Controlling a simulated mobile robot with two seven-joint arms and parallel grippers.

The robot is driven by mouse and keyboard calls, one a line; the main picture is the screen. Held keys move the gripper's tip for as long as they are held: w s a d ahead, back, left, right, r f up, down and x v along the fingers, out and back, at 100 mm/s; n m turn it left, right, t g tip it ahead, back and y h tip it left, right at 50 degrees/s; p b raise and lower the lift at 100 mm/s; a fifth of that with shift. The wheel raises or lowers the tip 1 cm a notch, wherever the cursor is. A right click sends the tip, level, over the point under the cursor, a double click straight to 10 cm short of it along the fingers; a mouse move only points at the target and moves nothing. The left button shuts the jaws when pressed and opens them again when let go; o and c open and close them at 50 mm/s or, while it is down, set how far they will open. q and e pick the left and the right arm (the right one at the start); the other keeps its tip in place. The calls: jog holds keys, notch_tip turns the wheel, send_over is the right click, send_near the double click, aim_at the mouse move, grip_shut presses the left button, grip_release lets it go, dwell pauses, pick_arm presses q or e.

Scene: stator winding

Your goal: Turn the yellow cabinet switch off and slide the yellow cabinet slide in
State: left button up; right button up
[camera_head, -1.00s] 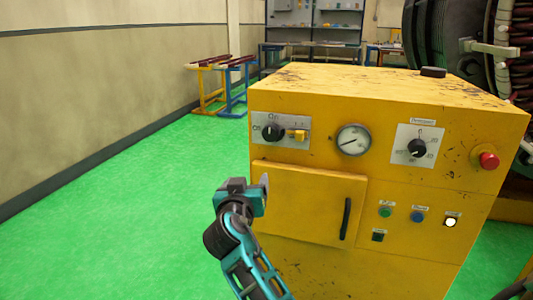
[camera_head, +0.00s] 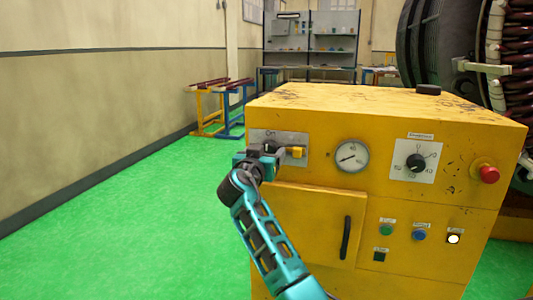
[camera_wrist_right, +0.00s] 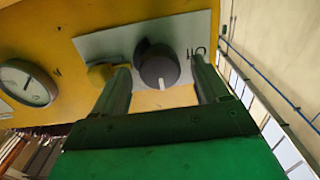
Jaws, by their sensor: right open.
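The yellow cabinet (camera_head: 420,110) stands in front of me. Its switch is a round black knob (camera_wrist_right: 157,65) on a grey plate, with the white mark pointing down in the wrist picture. The yellow slide (camera_head: 295,152) is a small block right of the switch in the head view; in the wrist view it shows at left (camera_wrist_right: 106,75), partly behind a finger. My right gripper (camera_head: 262,156) is open at the switch, its fingers to either side of the knob in the wrist view; contact cannot be told. In the head view it partly hides the switch. My left gripper is not in view.
The cabinet front also has a gauge (camera_head: 352,157), another dial (camera_head: 415,163), a red button (camera_head: 488,175) and a door with a black handle (camera_head: 346,238). A large wound stator (camera_head: 490,70) stands behind at right. Green floor is clear at left.

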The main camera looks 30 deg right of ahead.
jog(key=shift+w+d, duration=0.4)
jog(key=shift+d, duration=0.1)
jog(key=c, duration=1.1)
jog(key=shift+o, duration=0.2)
